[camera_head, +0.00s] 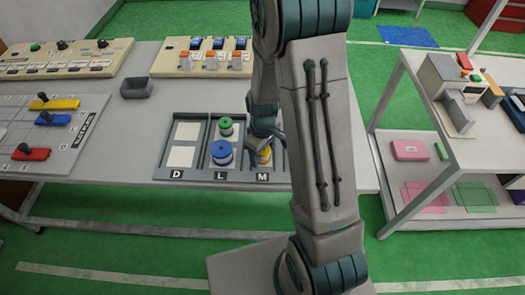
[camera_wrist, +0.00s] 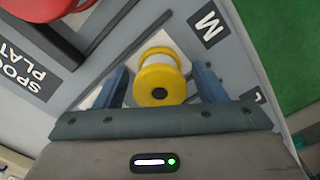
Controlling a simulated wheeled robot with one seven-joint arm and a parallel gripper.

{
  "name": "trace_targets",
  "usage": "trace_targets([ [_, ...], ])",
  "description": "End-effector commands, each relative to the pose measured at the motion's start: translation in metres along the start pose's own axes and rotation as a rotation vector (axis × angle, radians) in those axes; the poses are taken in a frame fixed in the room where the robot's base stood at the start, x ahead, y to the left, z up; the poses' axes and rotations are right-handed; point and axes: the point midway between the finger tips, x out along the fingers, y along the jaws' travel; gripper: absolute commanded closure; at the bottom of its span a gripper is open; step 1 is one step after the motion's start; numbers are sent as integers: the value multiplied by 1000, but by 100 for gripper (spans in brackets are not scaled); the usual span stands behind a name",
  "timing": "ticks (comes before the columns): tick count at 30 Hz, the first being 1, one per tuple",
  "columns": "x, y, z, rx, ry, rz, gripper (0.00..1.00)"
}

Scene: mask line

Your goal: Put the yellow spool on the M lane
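The yellow spool (camera_head: 264,157) is in the M lane of the grey lane tray (camera_head: 215,176), just behind the M label and partly hidden by my arm. In the wrist view the yellow spool (camera_wrist: 160,78) lies between my gripper's fingers, over a pale pad, with the M label (camera_wrist: 207,25) beside it. My gripper (camera_wrist: 162,84) is open, with a visible gap on each side of the spool. In the head view my gripper (camera_head: 264,140) is low over the M lane. I cannot tell how firmly the spool rests on the pad.
A blue spool (camera_head: 221,152) and a green spool (camera_head: 226,127) stand in the L lane. Dividers separate the lanes. A small dark bin (camera_head: 137,88) and a switch panel (camera_head: 200,57) are behind the tray.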

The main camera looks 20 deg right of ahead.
Motion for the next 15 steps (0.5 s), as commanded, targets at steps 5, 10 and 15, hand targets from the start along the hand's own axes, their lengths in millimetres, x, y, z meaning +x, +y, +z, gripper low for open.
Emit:
trace_targets([
  [5, -2, 0, 0, 0, 0, 0, 36],
  [10, -15, 0, -1, -1, 3, 2, 36],
  [15, -45, 1, -2, -1, 6, 3, 36],
])
